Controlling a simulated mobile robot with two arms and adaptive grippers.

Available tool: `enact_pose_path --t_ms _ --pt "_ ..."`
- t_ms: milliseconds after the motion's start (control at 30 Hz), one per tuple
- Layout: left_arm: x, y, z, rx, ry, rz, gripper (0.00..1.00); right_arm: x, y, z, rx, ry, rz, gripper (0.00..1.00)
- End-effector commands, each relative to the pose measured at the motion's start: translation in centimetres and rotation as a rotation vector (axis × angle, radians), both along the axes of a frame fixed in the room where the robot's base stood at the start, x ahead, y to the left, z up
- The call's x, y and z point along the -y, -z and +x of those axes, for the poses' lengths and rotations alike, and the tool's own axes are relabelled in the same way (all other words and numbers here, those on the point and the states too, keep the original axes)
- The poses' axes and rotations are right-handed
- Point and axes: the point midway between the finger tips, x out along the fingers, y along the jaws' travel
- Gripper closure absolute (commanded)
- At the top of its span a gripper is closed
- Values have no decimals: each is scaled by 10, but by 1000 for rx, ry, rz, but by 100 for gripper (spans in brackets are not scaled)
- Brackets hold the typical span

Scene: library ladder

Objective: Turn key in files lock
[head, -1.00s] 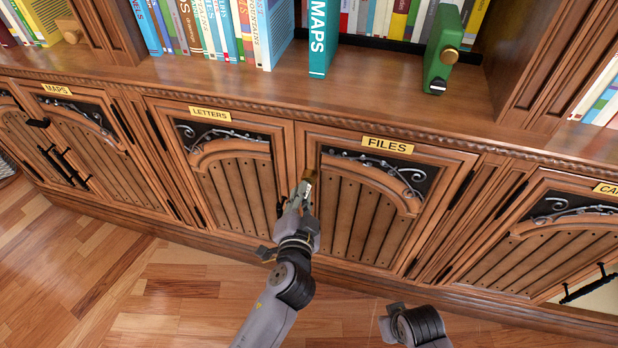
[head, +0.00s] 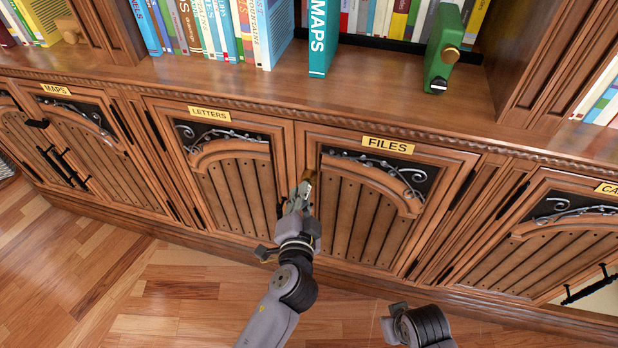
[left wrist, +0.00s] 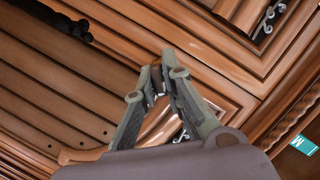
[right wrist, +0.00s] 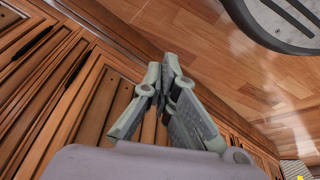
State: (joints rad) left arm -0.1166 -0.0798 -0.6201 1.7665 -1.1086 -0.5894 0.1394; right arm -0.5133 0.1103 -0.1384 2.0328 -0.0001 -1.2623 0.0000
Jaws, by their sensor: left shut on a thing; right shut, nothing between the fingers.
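The FILES door (head: 365,205) is a closed wooden cabinet door with a yellow FILES label (head: 388,145). My left gripper (head: 305,186) is at the upper left edge of this door, its fingertips at the frame. A small brass-coloured piece (head: 309,177) shows at the tips, apparently the key at the lock; the fingers hide most of it. In the left wrist view, the fingers (left wrist: 157,82) are closed together on a small, mostly hidden piece against the wood. My right gripper (right wrist: 163,75) is shut and empty, low in front of the cabinets, with wood floor beyond it.
The LETTERS door (head: 235,190) is closed to the left of the FILES door. Above is a wooden shelf top (head: 220,85) with books, a teal MAPS book (head: 320,40) and a green object (head: 440,50). The wood floor (head: 170,290) is clear.

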Motion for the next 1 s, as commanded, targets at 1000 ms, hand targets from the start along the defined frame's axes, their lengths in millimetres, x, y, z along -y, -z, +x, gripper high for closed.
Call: enact_pose_path --t_ms 1000 --pt "0 0 0 65 2 199 100 1 -43 -2 23 3 0 100"
